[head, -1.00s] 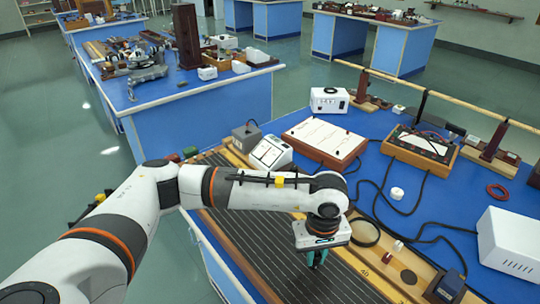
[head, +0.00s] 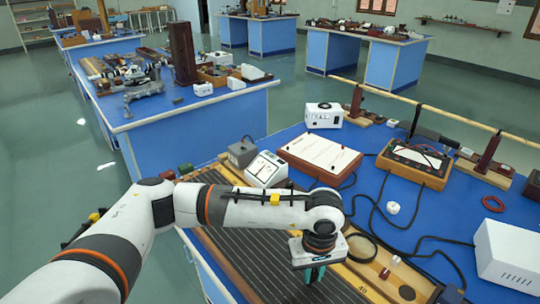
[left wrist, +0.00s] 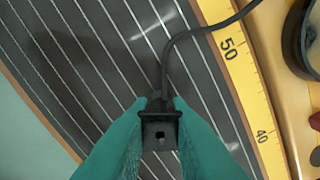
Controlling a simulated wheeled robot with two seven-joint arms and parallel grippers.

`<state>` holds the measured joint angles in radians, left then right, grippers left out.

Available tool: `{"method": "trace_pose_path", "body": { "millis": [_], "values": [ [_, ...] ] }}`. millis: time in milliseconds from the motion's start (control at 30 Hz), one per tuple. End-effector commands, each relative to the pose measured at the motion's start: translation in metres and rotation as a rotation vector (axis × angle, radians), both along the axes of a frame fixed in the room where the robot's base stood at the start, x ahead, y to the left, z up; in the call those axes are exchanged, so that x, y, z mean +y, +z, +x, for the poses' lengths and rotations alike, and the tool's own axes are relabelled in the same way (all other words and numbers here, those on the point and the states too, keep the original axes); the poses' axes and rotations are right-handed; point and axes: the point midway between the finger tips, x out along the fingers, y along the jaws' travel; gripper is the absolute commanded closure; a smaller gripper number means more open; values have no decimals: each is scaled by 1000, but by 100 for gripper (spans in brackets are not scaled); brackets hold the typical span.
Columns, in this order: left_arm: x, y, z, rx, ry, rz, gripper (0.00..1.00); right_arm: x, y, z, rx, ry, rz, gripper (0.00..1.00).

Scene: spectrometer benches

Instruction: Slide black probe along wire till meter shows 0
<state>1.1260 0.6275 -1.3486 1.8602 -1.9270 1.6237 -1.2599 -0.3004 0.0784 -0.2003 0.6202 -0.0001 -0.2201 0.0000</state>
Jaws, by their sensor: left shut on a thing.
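My left gripper (head: 314,273) is over the dark wire board (head: 262,262) at the front of the bench. In the left wrist view its teal fingers (left wrist: 160,112) are shut on the black probe (left wrist: 160,133), with a black lead running up and right from it. Pale parallel wires (left wrist: 92,64) cross the board under the probe; whether its tip touches one is hidden. A yellow scale (left wrist: 243,85) marked 50 and 40 runs along the right side. A white meter (head: 265,168) with a sloped face stands behind the board; its reading is too small to tell. My right gripper is not in view.
A grey box (head: 242,153) stands left of the meter. A paper-topped wooden board (head: 318,156) and a wooden instrument box (head: 414,165) stand behind. Black leads (head: 437,240) curl over the bench at right. A magnifying ring (head: 362,247) and a white box (head: 508,252) are also right.

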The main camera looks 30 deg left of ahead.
Motion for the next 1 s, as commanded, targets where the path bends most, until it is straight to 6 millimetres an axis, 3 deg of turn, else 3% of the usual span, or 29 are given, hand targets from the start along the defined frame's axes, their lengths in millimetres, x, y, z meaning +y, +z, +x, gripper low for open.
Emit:
{"method": "trace_pose_path", "body": {
  "millis": [367,400,533,1000],
  "values": [
    [1,-6,-3,13,-1,5,100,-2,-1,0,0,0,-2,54],
    [1,-6,-3,12,-1,5,78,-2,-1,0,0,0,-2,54],
    [1,-5,-3,10,-1,4,58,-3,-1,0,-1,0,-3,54],
    [0,5,0,1,0,1,58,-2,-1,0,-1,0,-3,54]
  ]
}}
